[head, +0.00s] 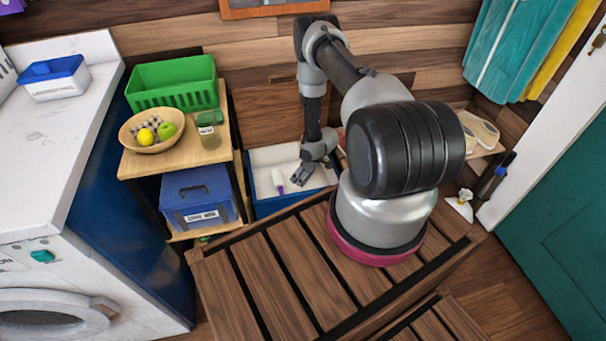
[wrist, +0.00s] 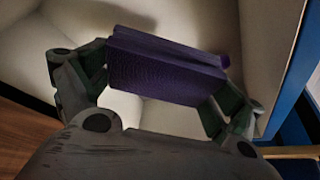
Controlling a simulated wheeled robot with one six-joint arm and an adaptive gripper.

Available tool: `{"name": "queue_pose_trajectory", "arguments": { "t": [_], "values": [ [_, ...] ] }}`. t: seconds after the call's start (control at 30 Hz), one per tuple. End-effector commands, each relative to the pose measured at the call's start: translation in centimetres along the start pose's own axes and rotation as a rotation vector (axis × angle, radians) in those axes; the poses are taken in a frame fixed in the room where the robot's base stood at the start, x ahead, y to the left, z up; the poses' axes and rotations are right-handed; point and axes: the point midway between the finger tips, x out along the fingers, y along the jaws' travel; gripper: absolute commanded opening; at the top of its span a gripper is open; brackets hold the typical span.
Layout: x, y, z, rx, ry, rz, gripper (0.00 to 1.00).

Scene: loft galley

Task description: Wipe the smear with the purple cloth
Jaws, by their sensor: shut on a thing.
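The purple cloth (wrist: 168,70) is a folded, thick block in the wrist view, pinched between the two fingers of my gripper (wrist: 160,78). In the head view my gripper (head: 303,175) points down at a blue-walled bin (head: 270,205) with a pale inside. The wrist view shows pale surfaces behind the cloth and a blue edge (wrist: 300,75) at the right. I cannot tell whether the cloth touches a surface. I cannot make out the smear in either view. The cloth is not clearly visible in the head view.
A slatted wooden surface (head: 255,285) lies in front.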

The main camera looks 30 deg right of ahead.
Motion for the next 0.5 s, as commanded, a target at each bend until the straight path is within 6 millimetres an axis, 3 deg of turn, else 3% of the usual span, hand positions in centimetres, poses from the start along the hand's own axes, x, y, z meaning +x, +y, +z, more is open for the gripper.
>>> {"name": "queue_pose_trajectory", "arguments": {
  "t": [0.37, 0.5],
  "values": [
    [-0.2, 0.0, -0.1, 0.000, 0.000, 0.000, 0.74],
    [-2.3, 0.1, -1.1, 0.000, 0.001, 0.001, 0.74]
  ]
}}
